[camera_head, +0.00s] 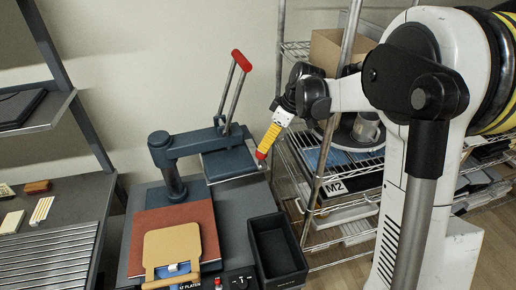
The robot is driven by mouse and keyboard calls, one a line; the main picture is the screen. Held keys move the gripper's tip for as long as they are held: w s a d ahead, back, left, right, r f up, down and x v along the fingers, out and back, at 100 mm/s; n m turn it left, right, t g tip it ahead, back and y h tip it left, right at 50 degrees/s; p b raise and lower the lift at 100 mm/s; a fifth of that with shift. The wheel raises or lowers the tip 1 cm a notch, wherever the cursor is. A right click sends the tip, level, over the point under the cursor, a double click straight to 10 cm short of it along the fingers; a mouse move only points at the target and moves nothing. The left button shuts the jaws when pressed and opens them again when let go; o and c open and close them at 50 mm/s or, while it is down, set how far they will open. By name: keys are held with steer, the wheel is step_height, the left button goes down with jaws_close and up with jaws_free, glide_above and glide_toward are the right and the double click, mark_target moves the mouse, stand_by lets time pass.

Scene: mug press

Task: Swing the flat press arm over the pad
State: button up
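The flat press arm (195,143) is dark blue-grey and pivots on a post at the left. Its flat head (228,163) points right, off to the side of the pad. A lever with a red grip (241,60) rises from the head. The reddish-brown pad (205,217) lies in front of the post, with a tan board (172,246) on it. My gripper (262,153) points down at the head's right end, its red tip close to the edge; contact is unclear. The yellow-striped fingers overlap in this view, so their opening is hidden.
An empty dark bin (275,250) stands right of the pad. A wire shelf (345,160) with boxes is behind my arm at the right. A side bench (65,215) with small blocks and a ribbed surface is at the left.

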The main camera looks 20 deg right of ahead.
mark_target(261, 159)
steer(key=b+x, duration=0.1)
steer(key=x, duration=0.5)
steer(key=shift+w+a+f+b, duration=0.1)
steer(key=shift+f+b, duration=0.2)
steer(key=shift+f, duration=0.05)
jaws_close()
steer(key=shift+s+a, duration=0.25)
steer(key=shift+s, duration=0.25)
steer(key=s+a+m+t+h, duration=0.1)
steer(key=s+a+m, duration=0.2)
steer(key=s+a, duration=0.8)
steer(key=s+a+m+h, duration=0.1)
steer(key=s+a+m, duration=0.2)
steer(key=s+a, duration=0.85)
steer(key=w+a+m+h, duration=0.1)
steer(key=w+a+m, duration=0.1)
steer(key=a, duration=0.8)
steer(key=w+a+m+h, duration=0.1)
steer(key=w+a+m, duration=0.2)
steer(key=a, duration=0.8)
steer(key=w+a+m+h, duration=0.1)
steer(key=w+a+m, duration=0.1)
steer(key=a, duration=0.9)
steer(key=shift+w+r+m, duration=0.15)
steer(key=shift+w+m, duration=0.25)
steer(key=shift+m, duration=0.3)
